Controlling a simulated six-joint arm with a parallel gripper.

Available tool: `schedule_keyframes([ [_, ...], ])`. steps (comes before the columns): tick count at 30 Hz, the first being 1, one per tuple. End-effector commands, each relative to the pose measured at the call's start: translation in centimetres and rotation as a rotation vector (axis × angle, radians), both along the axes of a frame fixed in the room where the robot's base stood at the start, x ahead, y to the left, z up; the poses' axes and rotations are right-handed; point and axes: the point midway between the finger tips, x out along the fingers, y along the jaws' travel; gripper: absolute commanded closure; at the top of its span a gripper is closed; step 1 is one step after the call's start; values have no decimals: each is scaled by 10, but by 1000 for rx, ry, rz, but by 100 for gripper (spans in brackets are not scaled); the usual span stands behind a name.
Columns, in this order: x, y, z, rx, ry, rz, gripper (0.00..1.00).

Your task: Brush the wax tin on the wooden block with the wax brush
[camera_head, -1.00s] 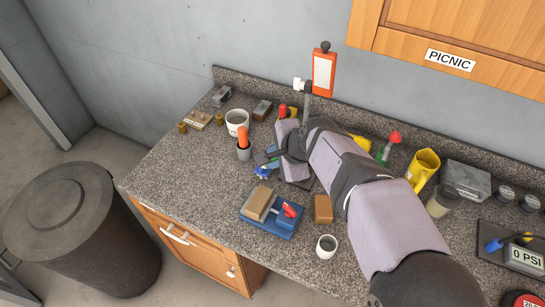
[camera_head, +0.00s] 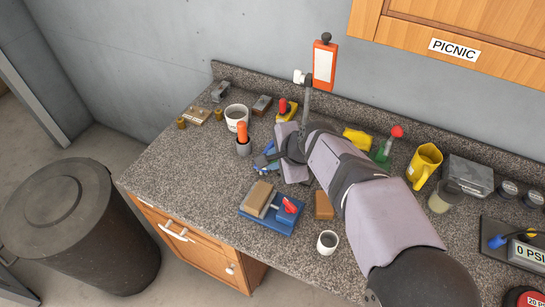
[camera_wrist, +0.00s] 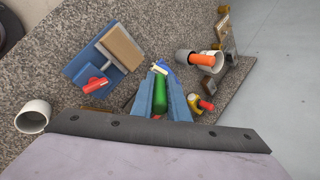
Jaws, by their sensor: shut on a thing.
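My gripper (camera_wrist: 160,105) is shut on a green-handled tool (camera_wrist: 160,103), which I take for the wax brush; its pale, yellowish end lies beyond the fingertips, near a small blue thing. In the head view my gripper (camera_head: 265,162) is over the counter, and my wrist hides most of the tool. A tan wooden block (camera_head: 258,197) sits on a blue clamp base with a red handle (camera_head: 291,206); it also shows in the wrist view (camera_wrist: 121,47), apart from the gripper. A brown block (camera_head: 323,206) lies right of it. I cannot make out a wax tin for sure.
A grey holder with an orange-handled tool (camera_head: 243,136) and a white cup (camera_head: 237,114) stand behind and left of the gripper. A small white cup (camera_head: 327,243) is near the front edge. A yellow mug (camera_head: 424,163) stands right of my arm. The front left counter is clear.

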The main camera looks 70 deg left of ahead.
Motion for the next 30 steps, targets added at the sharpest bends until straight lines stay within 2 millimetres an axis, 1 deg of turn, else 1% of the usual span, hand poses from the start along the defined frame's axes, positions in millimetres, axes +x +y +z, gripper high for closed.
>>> schedule_keyframes([
  [1, -1, 0, 7, -2, 1, 0, 100],
  [6, -1, 0, 12, -1, 0, 0, 100],
  [14, -1, 0, 8, 0, -1, -1, 100],
  [20, -1, 0, -3, 1, -1, -1, 100],
  [30, -1, 0, -34, 1, -1, -1, 100],
])
